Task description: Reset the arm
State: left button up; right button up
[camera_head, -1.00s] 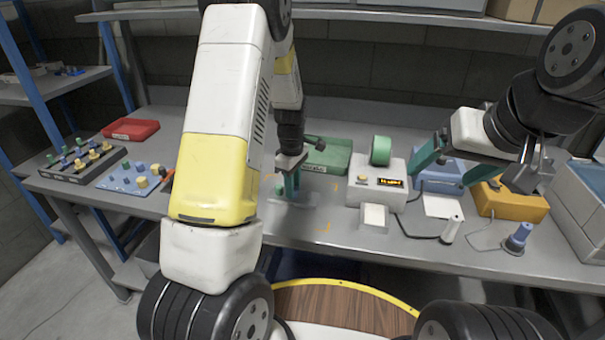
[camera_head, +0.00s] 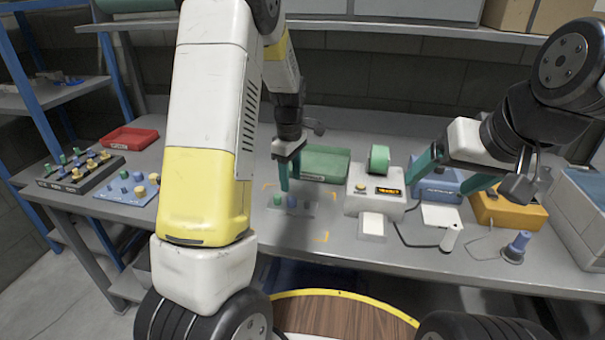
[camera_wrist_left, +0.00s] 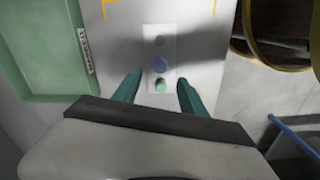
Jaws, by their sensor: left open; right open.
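My left gripper (camera_head: 290,178) is open and empty, with green fingers pointing down above a small pale plate (camera_head: 310,211) on the bench. The plate bears a green peg (camera_head: 277,198), a blue peg (camera_head: 291,201) and a third darker one (camera_head: 307,205). In the left wrist view, the open fingers of my left gripper (camera_wrist_left: 158,92) stand apart on either side of the line to the green peg (camera_wrist_left: 161,86), with nothing between them. The plate (camera_wrist_left: 172,40) lies below. My right gripper (camera_head: 455,180) is open and empty above the bench's right part.
A green tray (camera_head: 325,163) lies behind the plate. A white device with a green roll (camera_head: 379,158) stands right of it. A blue box (camera_head: 437,182) and a yellow box (camera_head: 497,207) are near my right gripper. Peg boards (camera_head: 80,170) and a red tray (camera_head: 131,137) lie left.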

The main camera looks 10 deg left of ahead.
pick_arm(q)
jog(key=s+d+r+m+t+h, duration=0.2)
jog(key=s+r+m+t, duration=0.4)
jog(key=s+r+m, duration=0.9)
jog(key=s+r, duration=0.5)
jog(key=s, duration=0.4)
jog(key=shift+s+d, duration=0.2)
